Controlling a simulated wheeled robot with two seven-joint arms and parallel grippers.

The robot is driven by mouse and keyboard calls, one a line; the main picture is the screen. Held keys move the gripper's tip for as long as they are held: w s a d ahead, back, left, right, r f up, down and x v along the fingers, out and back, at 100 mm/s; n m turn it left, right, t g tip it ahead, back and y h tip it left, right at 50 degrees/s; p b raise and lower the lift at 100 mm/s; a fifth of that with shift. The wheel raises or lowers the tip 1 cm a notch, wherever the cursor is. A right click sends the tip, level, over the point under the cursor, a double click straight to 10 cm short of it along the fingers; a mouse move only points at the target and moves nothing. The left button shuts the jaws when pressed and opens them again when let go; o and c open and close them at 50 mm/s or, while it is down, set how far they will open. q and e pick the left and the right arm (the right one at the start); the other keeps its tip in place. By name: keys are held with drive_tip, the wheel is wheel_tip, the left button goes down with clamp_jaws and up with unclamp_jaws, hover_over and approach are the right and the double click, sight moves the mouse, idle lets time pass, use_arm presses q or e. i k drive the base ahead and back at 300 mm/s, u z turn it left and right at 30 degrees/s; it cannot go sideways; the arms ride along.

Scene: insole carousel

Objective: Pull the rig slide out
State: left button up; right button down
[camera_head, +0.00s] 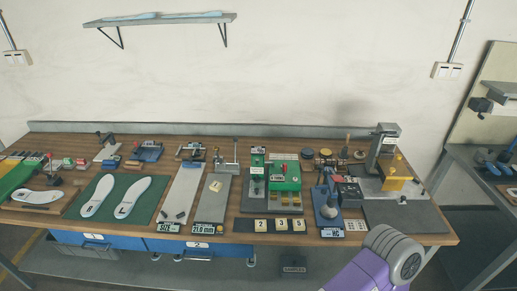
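I cannot tell for sure which part is the rig slide. A grey rig with an upright column (383,150) and a yellow part (395,176) stands at the right of the bench. A flat grey plate (405,216) lies in front of it. Left of the middle are two long flat devices: a pale one (183,192) by a SIZE display and a grey one (213,197) by a display that seems to read 21.0 mm. Neither gripper shows; only a purple and grey link of my arm is at the lower right.
Two white insoles (131,198) lie on a green mat (75,214). A green box unit (285,176) stands mid-bench behind number tiles (279,225). A blue-based tester (327,207) with an HC display is right of it. A wall shelf (160,20) hangs above.

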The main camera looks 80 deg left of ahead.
sight(256, 190)
drive_tip(key=z, duration=0.05)
drive_tip(key=i, duration=3.45)
drive_tip(key=u, duration=4.55)
drive_tip(key=i, duration=0.55)
drive_tip(key=u, duration=0.05)
drive_tip(key=k, duration=0.35)
drive_tip(key=u, duration=0.5)
drive_tip(key=i, duration=1)
drive_tip(key=u, duration=0.35)
